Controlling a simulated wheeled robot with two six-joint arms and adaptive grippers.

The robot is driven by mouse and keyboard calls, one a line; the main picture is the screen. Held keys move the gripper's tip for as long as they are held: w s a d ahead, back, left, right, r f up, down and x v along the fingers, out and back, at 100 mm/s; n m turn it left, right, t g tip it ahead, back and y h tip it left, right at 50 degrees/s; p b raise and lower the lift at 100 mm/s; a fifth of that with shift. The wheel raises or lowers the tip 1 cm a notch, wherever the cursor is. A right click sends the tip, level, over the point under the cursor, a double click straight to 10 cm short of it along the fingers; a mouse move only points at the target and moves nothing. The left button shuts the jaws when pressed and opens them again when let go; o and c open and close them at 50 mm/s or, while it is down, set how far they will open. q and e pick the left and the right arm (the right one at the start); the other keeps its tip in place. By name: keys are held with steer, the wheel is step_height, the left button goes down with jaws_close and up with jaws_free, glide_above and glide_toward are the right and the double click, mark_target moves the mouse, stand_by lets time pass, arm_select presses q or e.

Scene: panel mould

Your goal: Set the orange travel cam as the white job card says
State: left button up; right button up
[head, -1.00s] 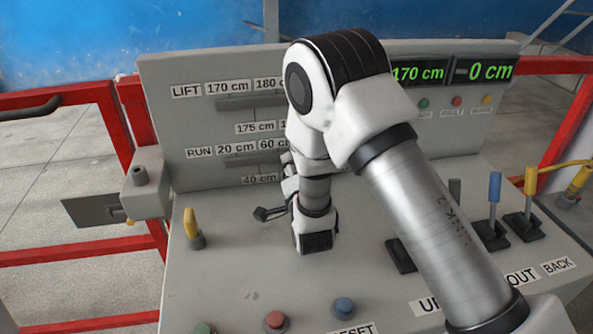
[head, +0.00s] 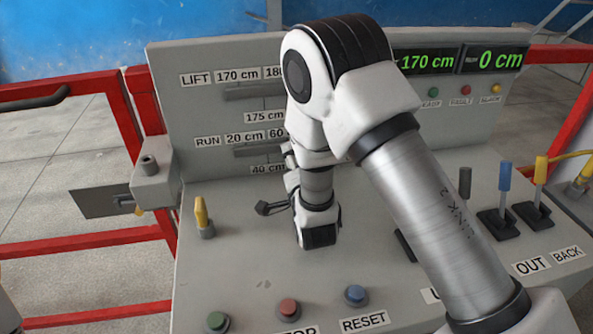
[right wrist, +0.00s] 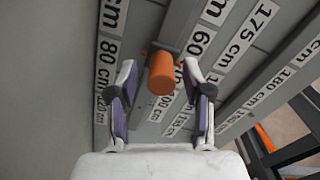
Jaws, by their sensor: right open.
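The orange travel cam (right wrist: 162,75) is a short cylinder in the right wrist view, standing out from a grey slot between two rows of white labels. The 80 cm label (right wrist: 107,62) lies to its left and the 60 cm label (right wrist: 200,46) to its right. My right gripper (right wrist: 160,70) is open, with one purple-padded finger on each side of the cam and visible gaps. In the head view my right arm hides the cam and gripper. I cannot make out a white job card. My left gripper is out of view.
The grey panel (head: 196,110) carries LIFT and RUN scales. Its displays (head: 427,61) read 170 cm and 0 cm. Levers (head: 504,178) stand on the desk at right, a yellow switch (head: 202,212) at left, push buttons (head: 288,308) in front. Red rails (head: 88,243) flank the desk.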

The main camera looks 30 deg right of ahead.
steer(key=v, duration=1.1)
steer(key=shift+a, duration=0.1)
